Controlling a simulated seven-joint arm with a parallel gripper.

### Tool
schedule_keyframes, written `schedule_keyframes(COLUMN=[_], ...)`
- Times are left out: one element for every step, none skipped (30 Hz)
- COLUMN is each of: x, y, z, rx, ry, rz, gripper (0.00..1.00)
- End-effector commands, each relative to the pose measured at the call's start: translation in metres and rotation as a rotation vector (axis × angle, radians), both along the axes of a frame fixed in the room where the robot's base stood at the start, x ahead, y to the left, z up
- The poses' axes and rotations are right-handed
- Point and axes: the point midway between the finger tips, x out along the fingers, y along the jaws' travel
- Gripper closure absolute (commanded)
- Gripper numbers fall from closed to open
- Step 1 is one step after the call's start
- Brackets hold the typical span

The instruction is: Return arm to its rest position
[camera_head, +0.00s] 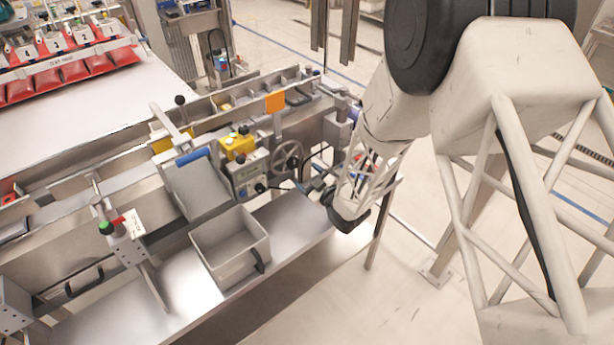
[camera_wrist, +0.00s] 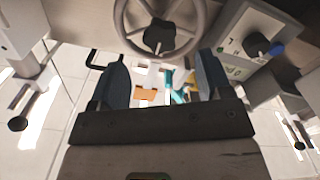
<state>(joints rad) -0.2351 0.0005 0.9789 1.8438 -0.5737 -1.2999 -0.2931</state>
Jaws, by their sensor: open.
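In the wrist view my gripper (camera_wrist: 161,88) is open, with its two dark fingers apart and nothing held between them. A handwheel (camera_wrist: 160,28) with a dark central knob is just beyond the fingertips; I cannot tell whether the fingers touch it. In the head view the same handwheel (camera_head: 287,158) is on the front of the machine. My arm (camera_head: 392,115) comes down from the upper right and its end is at the right part of the machine, beside the handwheel. The fingertips are hidden in the head view.
A control box (camera_wrist: 248,45) with a dark knob is right of the handwheel in the wrist view. In the head view an open grey bin (camera_head: 233,238) stands on the metal shelf (camera_head: 285,222). Red packs (camera_head: 75,68) lie at the upper left. The floor (camera_head: 405,290) at lower right is clear.

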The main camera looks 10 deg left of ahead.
Motion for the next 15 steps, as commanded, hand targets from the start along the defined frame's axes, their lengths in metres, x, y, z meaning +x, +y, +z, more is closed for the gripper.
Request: schedule_keyframes(x=[0.0,0.0,0.0,0.0,0.0,0.0,0.0,0.0,0.0,0.001,0.001,0.002,0.003,0.003,0.005], y=[0.0,0.0,0.0,0.0,0.0,0.0,0.0,0.0,0.0,0.0,-0.001,-0.002,-0.002,-0.004,-0.006], z=[0.0,0.0,0.0,0.0,0.0,0.0,0.0,0.0,0.0,0.001,0.002,0.003,0.005,0.007,0.011], rx=[0.0,0.0,0.0,0.0,0.0,0.0,0.0,0.0,-0.001,-0.001,-0.002,-0.005,-0.01,-0.013,-0.019], ry=[0.0,0.0,0.0,0.0,0.0,0.0,0.0,0.0,0.001,0.001,0.002,0.005,0.008,0.012,0.018], rz=[0.0,0.0,0.0,0.0,0.0,0.0,0.0,0.0,0.0,-0.002,-0.004,-0.007,-0.011,-0.016,-0.024], gripper=[0.28,0.28,0.28,0.28,0.28,0.28,0.28,0.28,0.28,0.28,0.28,0.28,0.28,0.28,0.28])
